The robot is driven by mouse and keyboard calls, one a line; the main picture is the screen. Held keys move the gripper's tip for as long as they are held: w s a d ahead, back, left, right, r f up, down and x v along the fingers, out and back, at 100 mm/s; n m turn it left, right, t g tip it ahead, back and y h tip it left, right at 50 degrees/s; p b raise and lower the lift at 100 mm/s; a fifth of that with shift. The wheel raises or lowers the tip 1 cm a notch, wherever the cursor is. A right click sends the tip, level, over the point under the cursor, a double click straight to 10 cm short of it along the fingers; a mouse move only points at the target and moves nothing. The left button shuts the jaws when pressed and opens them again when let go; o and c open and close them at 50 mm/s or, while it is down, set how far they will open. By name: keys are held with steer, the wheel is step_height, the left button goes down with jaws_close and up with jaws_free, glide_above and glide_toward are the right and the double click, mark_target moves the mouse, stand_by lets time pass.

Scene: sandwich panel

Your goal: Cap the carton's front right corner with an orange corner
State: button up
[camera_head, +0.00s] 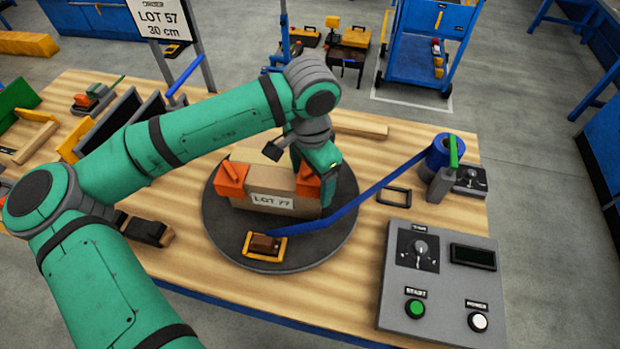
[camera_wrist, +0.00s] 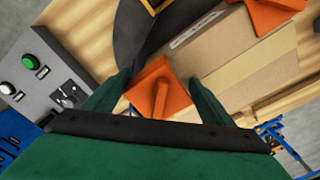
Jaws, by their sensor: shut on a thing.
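The brown carton (camera_head: 262,197), labelled LOT 77, sits on the dark round turntable (camera_head: 225,237). One orange corner (camera_head: 232,178) is on its front left corner and also shows at the top of the wrist view (camera_wrist: 270,14). My gripper (camera_head: 318,172) points down at the carton's front right corner. It is shut on a second orange corner (camera_head: 307,190); in the wrist view this piece (camera_wrist: 158,92) sits between my fingers (camera_wrist: 160,82), against the carton's corner. Whether it is fully seated, I cannot tell. My arm hides part of the carton's back.
A blue strip (camera_head: 365,195) runs from the blue roll (camera_head: 437,155) to the turntable, passing right of the carton. A yellow-framed brown block (camera_head: 265,245) lies in front. A control panel (camera_head: 440,275) is at right, a black frame (camera_head: 394,196) behind it. A sign stands at back left.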

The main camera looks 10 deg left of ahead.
steer(key=shift+s+d+f, duration=0.1)
steer(key=shift+s+f, duration=0.1)
steer(key=shift+f, duration=0.35)
steer(key=shift+s+d+f, duration=0.1)
steer(key=shift+s+f, duration=0.1)
steer(key=shift+f, duration=0.35)
steer(key=o, duration=1.7)
steer(key=shift+r, duration=0.1)
step_height(320, 180, up, 13)
steer(key=shift+w+a+f, duration=0.1)
